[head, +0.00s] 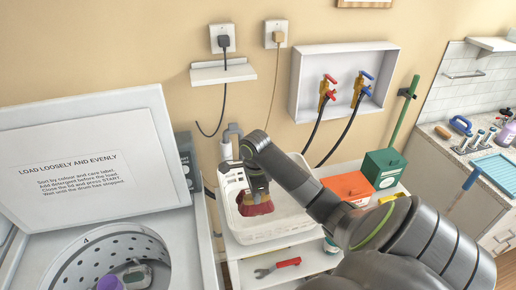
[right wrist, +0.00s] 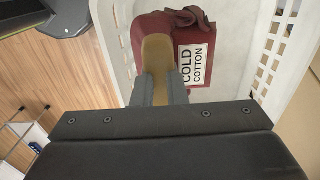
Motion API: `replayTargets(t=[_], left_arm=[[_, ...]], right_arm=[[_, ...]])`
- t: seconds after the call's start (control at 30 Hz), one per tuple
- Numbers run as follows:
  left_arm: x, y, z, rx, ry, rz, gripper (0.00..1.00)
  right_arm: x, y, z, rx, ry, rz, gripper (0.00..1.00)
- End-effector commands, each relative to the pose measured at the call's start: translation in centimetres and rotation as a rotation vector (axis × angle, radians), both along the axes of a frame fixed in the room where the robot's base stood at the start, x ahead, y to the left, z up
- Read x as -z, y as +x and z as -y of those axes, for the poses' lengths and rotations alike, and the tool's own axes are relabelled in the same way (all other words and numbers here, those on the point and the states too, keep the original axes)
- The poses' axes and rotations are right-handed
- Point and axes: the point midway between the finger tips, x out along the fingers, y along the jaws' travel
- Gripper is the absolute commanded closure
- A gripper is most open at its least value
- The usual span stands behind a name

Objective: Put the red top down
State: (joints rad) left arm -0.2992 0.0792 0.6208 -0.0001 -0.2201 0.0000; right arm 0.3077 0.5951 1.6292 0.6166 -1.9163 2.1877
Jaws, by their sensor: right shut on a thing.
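The red top (head: 256,208) is a dark red folded cloth with a mustard patch and a white "COLD COTTON" label. It also shows in the right wrist view (right wrist: 205,24), with the label facing up. My right gripper (head: 258,189) reaches down into the white laundry basket (head: 268,231) and is shut on the top at the mustard part. The top is within the basket's walls; I cannot tell whether it touches the bottom. In the right wrist view the fingers (right wrist: 160,84) pinch the cloth, and the slotted basket wall (right wrist: 287,62) is at the right. My left gripper is out of view.
The open washer lid (head: 90,170) and drum (head: 105,245) stand at the left, with a few things inside the drum. An orange box (head: 347,186) and a green box (head: 384,168) stand right of the basket. A red-handled wrench (head: 278,267) lies on the shelf below.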

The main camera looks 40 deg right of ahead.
Motion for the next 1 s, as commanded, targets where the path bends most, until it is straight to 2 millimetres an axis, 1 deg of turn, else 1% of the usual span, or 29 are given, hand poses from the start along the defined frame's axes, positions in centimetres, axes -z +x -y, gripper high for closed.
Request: replayTargets(t=[0.03,0.1,0.27,0.5,0.6,0.87,1.0], left_arm=[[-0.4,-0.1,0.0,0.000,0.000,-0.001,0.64],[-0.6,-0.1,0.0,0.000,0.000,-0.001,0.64],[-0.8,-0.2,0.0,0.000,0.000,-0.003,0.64],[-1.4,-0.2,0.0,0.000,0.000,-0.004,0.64],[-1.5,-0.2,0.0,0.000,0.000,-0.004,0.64],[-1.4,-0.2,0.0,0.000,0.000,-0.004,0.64],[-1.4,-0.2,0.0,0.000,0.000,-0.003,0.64]], right_arm=[[0.9,-0.1,-0.1,0.002,0.005,-0.004,1.00],[2.1,-0.1,-0.1,0.001,0.003,-0.004,1.00],[3.7,0.0,0.0,0.000,0.002,-0.001,1.00],[6.8,0.0,0.0,0.002,0.001,-0.003,1.00],[7.4,0.0,0.0,0.000,0.001,0.000,1.00],[7.5,0.0,0.0,0.000,0.000,0.000,1.00],[7.9,0.0,0.0,0.000,0.000,0.000,1.00]])
